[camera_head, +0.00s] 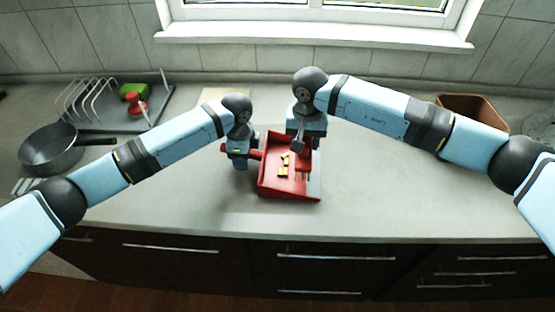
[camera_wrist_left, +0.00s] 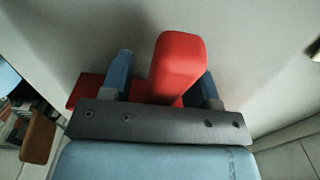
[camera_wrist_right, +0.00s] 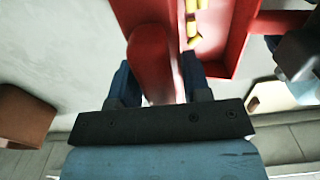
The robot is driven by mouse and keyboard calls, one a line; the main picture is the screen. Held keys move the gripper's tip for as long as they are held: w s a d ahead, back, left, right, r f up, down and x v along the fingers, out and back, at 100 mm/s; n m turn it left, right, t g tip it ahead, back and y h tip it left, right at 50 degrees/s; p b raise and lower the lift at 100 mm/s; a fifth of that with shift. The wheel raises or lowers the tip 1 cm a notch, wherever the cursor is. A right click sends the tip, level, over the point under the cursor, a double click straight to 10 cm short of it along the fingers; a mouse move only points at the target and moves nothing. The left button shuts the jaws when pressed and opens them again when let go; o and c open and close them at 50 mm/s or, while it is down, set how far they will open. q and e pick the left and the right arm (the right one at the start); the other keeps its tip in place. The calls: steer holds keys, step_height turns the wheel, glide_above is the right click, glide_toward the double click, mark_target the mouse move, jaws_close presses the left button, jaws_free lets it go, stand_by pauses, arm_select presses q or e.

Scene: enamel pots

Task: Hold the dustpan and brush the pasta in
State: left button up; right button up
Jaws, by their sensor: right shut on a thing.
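The red dustpan (camera_head: 290,188) lies on the counter in the middle of the head view, its handle (camera_head: 256,153) pointing left. Several yellow pasta pieces (camera_head: 283,170) lie inside the pan; some also show in the right wrist view (camera_wrist_right: 194,30). My left gripper (camera_head: 240,163) is at the dustpan handle. In the left wrist view the red handle (camera_wrist_left: 175,65) stands between its parted fingers, with a gap on the left side. My right gripper (camera_head: 304,145) is over the pan's right part, shut on the brush's red handle (camera_wrist_right: 150,60). The brush's lower part is partly hidden.
A dark pan (camera_head: 50,150) and a dish rack (camera_head: 110,105) with a green and a red item stand at the left. A brown container (camera_head: 470,108) is at the back right. A light board (camera_head: 213,96) lies behind my left gripper. The front counter is clear.

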arm_select(q)
steer(key=shift+r, duration=0.1)
step_height(320, 180, up, 12)
steer(key=shift+f, duration=0.15)
steer(key=shift+r+p, duration=0.35)
arm_select(e)
steer(key=shift+r, duration=0.35)
step_height(320, 180, up, 8)
steer(key=p, duration=0.7)
steer(key=shift+f+p, duration=0.2)
steer(key=shift+p, duration=0.1)
arm_select(q)
step_height(320, 180, up, 6)
steer(key=shift+f, duration=0.25)
arm_select(e)
steer(key=shift+f, duration=0.15)
arm_select(q)
steer(key=shift+f, duration=0.1)
